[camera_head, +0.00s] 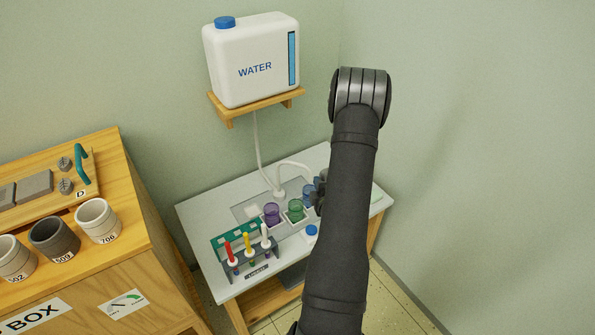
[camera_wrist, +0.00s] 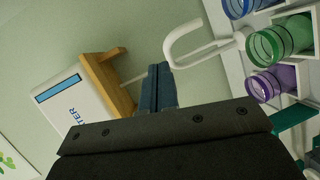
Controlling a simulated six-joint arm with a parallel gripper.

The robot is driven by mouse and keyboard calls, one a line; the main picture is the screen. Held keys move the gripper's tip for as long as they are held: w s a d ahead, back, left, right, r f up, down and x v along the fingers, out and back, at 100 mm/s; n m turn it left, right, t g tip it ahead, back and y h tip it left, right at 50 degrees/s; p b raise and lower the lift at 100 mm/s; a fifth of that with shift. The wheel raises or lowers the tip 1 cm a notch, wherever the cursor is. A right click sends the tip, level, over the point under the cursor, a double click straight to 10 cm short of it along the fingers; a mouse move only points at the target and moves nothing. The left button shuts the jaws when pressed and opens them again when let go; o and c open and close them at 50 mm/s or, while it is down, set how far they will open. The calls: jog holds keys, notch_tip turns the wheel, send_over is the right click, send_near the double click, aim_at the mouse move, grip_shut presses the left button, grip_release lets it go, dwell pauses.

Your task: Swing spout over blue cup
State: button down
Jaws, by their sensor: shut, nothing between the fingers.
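The white spout (camera_head: 292,164) arches up from its base on the small table. In the wrist view the spout (camera_wrist: 172,48) shows as a white hook. The blue cup (camera_head: 308,194) stands at the right of the cup row, partly behind my gripper; it also shows in the wrist view (camera_wrist: 238,6), cut by the top edge. The spout's free end shows near the blue cup's side, but I cannot tell if it is over the cup. My gripper (camera_wrist: 158,68) is shut and empty, fingertips close to the spout's bend; contact is unclear.
A green cup (camera_head: 296,210) and a purple cup (camera_head: 271,214) stand left of the blue one. A rack of coloured tubes (camera_head: 250,262) is in front. A white water tank (camera_head: 255,65) sits on a wooden shelf (camera_head: 258,106) above. A wooden cabinet (camera_head: 165,245) stands left.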

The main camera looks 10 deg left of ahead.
jog(key=s+a+n+g+y, duration=0.1)
jog(key=s+a+n+y, duration=0.2)
jog(key=s+y, duration=0.15)
send_near(297, 165)
jog(key=w+a, duration=0.3)
jog(key=a, duration=0.3)
jog(key=shift+w+d+f+h, duration=0.15)
jog(key=shift+w+h, duration=0.1)
jog(key=shift+w, duration=0.15)
jog(key=shift+w+d+h, duration=0.15)
jog(key=shift+w+h, duration=0.05)
jog(key=shift+w, duration=0.2)
jog(key=shift+w+d, duration=0.2)
jog(key=shift+w, duration=0.55)
jog(key=shift+s, duration=0.1)
